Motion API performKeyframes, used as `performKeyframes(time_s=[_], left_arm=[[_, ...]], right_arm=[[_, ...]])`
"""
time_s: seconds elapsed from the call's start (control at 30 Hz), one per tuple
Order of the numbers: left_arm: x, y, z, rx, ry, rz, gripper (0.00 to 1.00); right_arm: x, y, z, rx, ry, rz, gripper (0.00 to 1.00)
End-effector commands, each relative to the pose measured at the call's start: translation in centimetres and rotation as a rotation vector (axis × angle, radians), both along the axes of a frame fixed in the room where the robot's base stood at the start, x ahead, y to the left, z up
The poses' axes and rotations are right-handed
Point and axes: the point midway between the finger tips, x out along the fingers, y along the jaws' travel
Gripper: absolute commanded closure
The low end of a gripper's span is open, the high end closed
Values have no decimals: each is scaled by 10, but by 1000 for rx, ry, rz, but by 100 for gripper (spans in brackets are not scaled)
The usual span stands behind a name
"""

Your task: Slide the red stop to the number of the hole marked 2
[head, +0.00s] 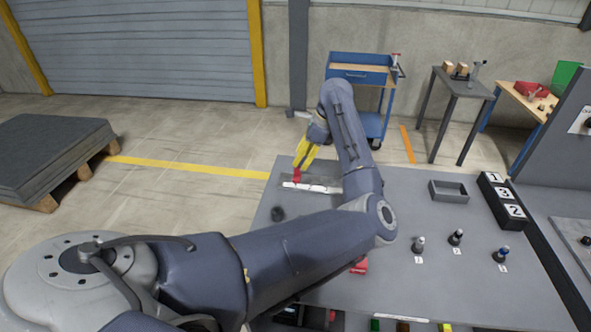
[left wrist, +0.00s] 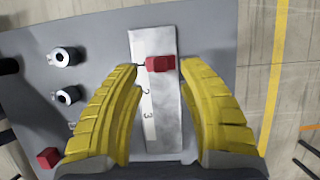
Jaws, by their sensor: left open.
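The red stop (head: 297,174) is on the pale slide strip (head: 320,188) at the left of the table. In the left wrist view the red stop (left wrist: 160,63) sits near the top end of the metal strip (left wrist: 165,120), above the printed 2 and 3. Its pointer lies above the 2; no numeral beside it is readable. My left gripper (head: 304,158) has yellow fingers. In the left wrist view its open fingers (left wrist: 160,70) stand on either side of the stop, with gaps visible. The hole marked 2 cannot be made out. My right gripper is out of view.
A dark block with cards 1, 3 and 2 (head: 505,195) stands at the table's right, beside a grey tray (head: 449,190). Several small upright pieces (head: 457,238) with labels stand nearer. A red block (head: 359,267) lies partly behind my left arm.

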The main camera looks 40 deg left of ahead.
Motion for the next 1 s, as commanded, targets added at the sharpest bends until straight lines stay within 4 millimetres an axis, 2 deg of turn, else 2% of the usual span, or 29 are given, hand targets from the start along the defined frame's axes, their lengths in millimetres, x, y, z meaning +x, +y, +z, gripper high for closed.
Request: performKeyframes(time_s=[0.2, 0.4, 0.9, 1.0], left_arm=[[-7, 11, -30, 1, 3, 1, 60], [-9, 17, -45, 0, 1, 0, 60], [-10, 19, -51, 1, 0, 0, 59], [-10, 19, -51, 0, 0, 0, 70]], right_arm=[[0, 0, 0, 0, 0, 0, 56], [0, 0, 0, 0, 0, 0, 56], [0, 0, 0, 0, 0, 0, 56], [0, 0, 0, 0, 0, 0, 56]])
